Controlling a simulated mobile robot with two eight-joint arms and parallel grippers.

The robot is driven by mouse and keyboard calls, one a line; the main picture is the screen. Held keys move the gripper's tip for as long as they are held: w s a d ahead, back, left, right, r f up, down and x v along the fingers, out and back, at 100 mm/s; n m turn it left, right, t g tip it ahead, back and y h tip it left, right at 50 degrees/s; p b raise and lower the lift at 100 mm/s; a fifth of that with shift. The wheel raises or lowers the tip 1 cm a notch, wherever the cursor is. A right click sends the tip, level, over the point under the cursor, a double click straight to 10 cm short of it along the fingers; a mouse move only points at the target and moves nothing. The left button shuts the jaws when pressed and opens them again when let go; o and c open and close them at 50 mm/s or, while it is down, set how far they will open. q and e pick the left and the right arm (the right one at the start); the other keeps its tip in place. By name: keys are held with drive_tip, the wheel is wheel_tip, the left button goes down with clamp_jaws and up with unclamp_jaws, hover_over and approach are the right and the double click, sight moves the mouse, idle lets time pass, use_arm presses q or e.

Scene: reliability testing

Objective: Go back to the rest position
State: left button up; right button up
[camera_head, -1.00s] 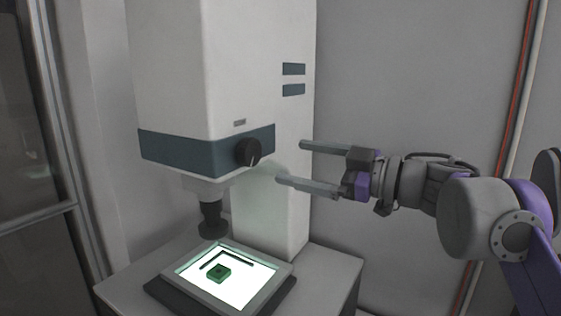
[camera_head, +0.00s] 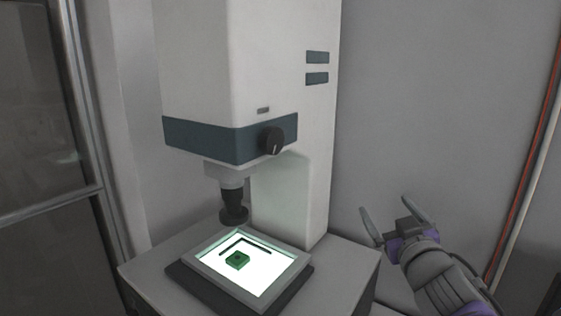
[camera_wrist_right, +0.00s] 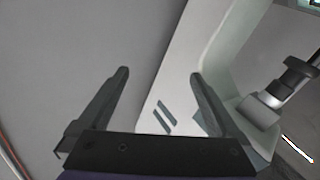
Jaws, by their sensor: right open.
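My right gripper (camera_head: 390,216) is at the lower right of the head view, to the right of the testing machine and apart from it. Its two fingers are spread with nothing between them. The right wrist view also shows the open fingers (camera_wrist_right: 160,85), with the grey wall and the machine's white side behind them. My left gripper is in neither view.
The white testing machine (camera_head: 240,70) has a black knob (camera_head: 272,141) and a dark probe (camera_head: 233,205) above a lit plate. A green block (camera_head: 237,261) lies on the lit plate (camera_head: 262,280) by a black corner bracket. Bare wall (camera_head: 440,100) stands to the right.

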drive_tip(key=s+d+f+m+g+h, duration=0.1)
drive_tip(key=s+f+m+g, duration=0.2)
drive_tip(key=f, duration=0.6)
drive_tip(key=s+d+f+m+g+h, duration=0.1)
drive_tip(key=s+f+g+h, duration=0.15)
drive_tip(key=s+f, duration=0.55)
drive_tip(key=s+a+f+g+y, duration=0.1)
drive_tip(key=s+a+f+g, duration=0.2)
drive_tip(key=s+f, duration=0.4)
drive_tip(key=s+a+f+g+y, duration=0.2)
drive_tip(key=s+f, duration=0.4)
drive_tip(key=f, duration=0.8)
drive_tip(key=shift+s+a+f+n+g, duration=0.15)
drive_tip(key=shift+s+a+n+g, duration=0.3)
drive_tip(key=shift+g, duration=0.6)
drive_tip(key=shift+w+y, duration=0.1)
drive_tip(key=shift+y, duration=0.15)
